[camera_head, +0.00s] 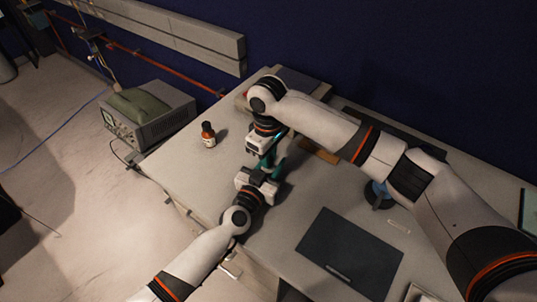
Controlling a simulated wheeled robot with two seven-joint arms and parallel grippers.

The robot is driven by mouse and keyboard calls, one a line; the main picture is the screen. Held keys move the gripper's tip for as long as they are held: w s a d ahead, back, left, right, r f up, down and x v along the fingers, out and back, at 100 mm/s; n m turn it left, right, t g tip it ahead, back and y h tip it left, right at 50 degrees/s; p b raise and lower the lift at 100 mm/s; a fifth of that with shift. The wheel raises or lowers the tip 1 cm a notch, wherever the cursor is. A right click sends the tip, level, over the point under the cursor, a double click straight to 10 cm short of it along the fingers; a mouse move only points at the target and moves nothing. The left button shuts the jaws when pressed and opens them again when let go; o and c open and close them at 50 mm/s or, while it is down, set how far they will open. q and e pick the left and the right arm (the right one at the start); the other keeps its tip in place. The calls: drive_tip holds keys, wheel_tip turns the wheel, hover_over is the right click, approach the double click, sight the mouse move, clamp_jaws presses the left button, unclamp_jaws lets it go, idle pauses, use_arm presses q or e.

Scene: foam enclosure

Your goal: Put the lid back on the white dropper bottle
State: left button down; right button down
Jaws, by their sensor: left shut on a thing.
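My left gripper (273,173) comes up from the bottom of the view, above the left part of the table. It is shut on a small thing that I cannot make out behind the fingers. My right gripper (266,157) reaches in from the right and points down, its fingertips very close to those of my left gripper. Whether it is open or shut is too small to tell. The white dropper bottle and its lid cannot be clearly picked out; the grippers and arms cover that spot.
A brown bottle (208,135) with a dark cap stands upright left of my grippers on the grey table (190,165). A dark flat panel (350,252) lies at the front. An instrument (150,115) stands beyond the left edge.

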idle(0.3)
drive_tip(key=shift+m, duration=1)
drive_tip(key=c, duration=1.3)
unclamp_jaws()
drive_tip(key=shift+r, duration=0.1)
wheel_tip(320, 180, up, 12)
drive_tip(key=shift+f, duration=0.1)
use_arm(q)
drive_tip(key=c, duration=0.9)
unclamp_jaws()
